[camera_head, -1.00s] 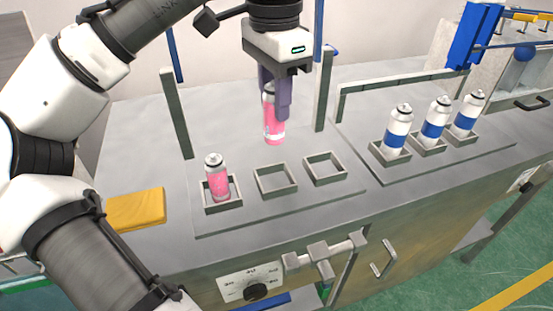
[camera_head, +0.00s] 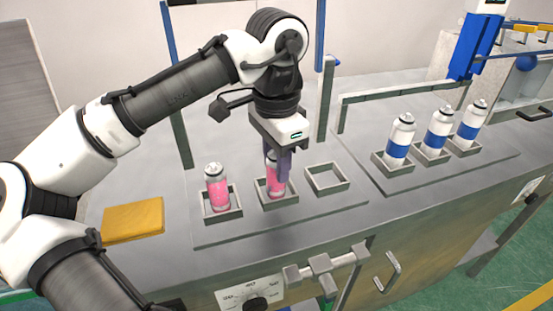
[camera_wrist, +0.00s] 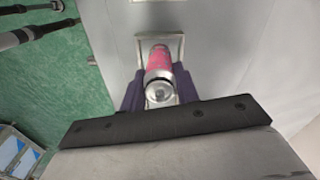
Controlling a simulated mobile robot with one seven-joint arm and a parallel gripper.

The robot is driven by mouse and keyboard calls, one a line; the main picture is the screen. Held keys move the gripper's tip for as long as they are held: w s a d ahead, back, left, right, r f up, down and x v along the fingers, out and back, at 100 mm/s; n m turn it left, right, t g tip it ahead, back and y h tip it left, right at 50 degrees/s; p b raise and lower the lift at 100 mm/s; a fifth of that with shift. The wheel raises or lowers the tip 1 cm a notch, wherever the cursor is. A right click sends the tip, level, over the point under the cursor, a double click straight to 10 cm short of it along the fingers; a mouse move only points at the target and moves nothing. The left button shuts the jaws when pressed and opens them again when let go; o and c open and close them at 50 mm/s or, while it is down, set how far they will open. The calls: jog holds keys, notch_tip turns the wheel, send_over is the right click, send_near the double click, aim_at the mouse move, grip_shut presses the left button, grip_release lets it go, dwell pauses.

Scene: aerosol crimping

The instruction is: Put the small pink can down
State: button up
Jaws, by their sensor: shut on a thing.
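The small pink can (camera_head: 270,182) is upright in my gripper (camera_head: 284,170), whose purple fingers are shut on it. Its lower end is at the middle square holder (camera_head: 278,200) of the left plate, apparently inside the frame. In the wrist view the pink can (camera_wrist: 159,66) lies between the purple fingers (camera_wrist: 160,92), with its silver top toward the camera and the holder frame (camera_wrist: 171,40) beyond it. Whether its base touches the plate is hidden.
A second pink can (camera_head: 216,188) stands in the left holder (camera_head: 222,214). The right holder (camera_head: 327,178) is empty. Several white-and-blue cans (camera_head: 437,133) stand in holders on the right plate. A yellow block (camera_head: 133,222) lies at the left, and grey posts (camera_head: 325,100) rise behind.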

jog(key=shift+f, duration=0.1)
jog(key=o, duration=1)
notch_tip(320, 180, up, 12)
jog(key=shift+r+p, duration=0.1)
jog(key=shift+p, duration=0.7)
